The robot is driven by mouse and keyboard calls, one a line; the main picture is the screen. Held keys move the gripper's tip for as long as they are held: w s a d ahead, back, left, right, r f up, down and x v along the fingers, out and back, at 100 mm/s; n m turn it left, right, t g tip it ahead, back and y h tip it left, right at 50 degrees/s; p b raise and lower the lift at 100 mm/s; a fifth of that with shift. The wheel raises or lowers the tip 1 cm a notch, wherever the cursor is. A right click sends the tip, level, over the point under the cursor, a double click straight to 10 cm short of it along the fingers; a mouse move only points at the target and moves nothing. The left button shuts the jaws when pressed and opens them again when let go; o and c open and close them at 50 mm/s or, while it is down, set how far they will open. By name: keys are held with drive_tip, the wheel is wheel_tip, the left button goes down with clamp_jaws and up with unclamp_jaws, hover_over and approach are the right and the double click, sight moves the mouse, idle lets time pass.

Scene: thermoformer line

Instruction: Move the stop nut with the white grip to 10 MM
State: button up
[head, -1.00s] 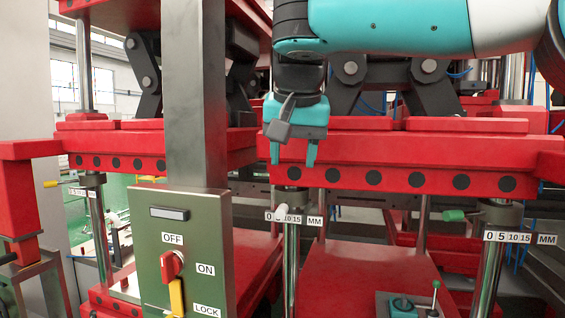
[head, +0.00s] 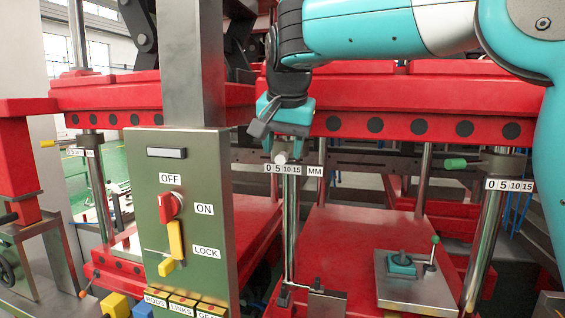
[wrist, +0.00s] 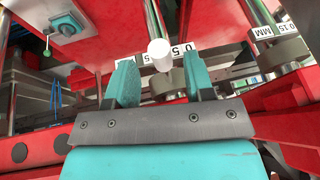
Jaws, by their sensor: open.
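The white grip (head: 281,157) of the stop nut sticks out just above the middle post's scale (head: 283,169), around the 5 mark; the exact reading is hard to tell. It also shows in the wrist view (wrist: 159,55), as a white cylinder. My gripper (head: 284,147) is right above and around it in the head view, pointing down. In the wrist view my gripper (wrist: 157,75) is open, with one teal finger on each side of the grip. The grip lies between the fingertips with gaps visible. The nut body is partly hidden behind the grip and fingers.
Another post at the right has a green grip (head: 455,164) and its own scale (head: 509,185). A yellow grip (head: 47,143) is at the far left. A green switch box (head: 185,235) stands close on the left. The red press beam (head: 420,125) runs behind my gripper.

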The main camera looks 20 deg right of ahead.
drive_tip(key=shift+x, duration=1.1)
